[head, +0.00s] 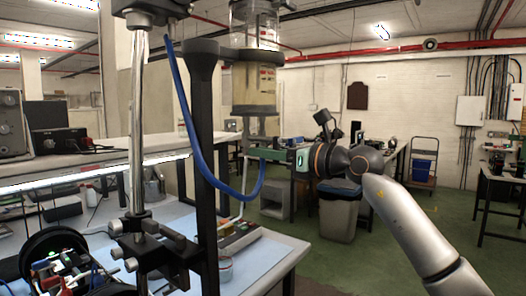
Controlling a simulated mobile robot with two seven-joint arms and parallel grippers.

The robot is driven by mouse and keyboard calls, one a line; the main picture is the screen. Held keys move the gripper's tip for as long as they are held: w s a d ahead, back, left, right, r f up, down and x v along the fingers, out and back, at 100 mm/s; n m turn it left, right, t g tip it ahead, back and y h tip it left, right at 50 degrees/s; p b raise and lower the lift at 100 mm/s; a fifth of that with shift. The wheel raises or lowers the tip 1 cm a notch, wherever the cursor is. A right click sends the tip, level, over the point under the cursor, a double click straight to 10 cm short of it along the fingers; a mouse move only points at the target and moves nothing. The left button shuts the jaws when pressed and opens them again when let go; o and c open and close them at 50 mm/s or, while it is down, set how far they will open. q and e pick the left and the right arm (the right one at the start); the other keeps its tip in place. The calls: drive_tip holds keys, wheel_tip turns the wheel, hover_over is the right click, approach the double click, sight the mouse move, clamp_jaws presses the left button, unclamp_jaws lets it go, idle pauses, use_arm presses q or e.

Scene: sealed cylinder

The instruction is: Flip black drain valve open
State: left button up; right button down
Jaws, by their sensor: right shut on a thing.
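A clear sealed cylinder (254,85) with yellowish liquid in its lower part hangs upright on a black post. Below its base is a grey outlet fitting (262,126). The black drain valve is small and hard to make out at this fitting, largely hidden at my right gripper. My right gripper (256,148), with green parts, reaches in from the right just below the cylinder. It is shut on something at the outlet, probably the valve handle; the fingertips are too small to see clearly. My left gripper is not in view.
A blue hose (183,100) loops down in front of the black post (204,150) and up near the outlet. A metal rod stand (137,120) rises at the left.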

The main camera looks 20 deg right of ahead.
drive_tip(key=shift+d+n, duration=0.1)
drive_tip(key=shift+n, duration=0.2)
drive_tip(key=c, duration=0.8)
unclamp_jaws()
drive_tip(key=b+v, duration=0.3)
drive_tip(key=v, duration=0.9)
drive_tip(key=shift+s+d, duration=0.2)
drive_tip(key=shift+a, duration=0.1)
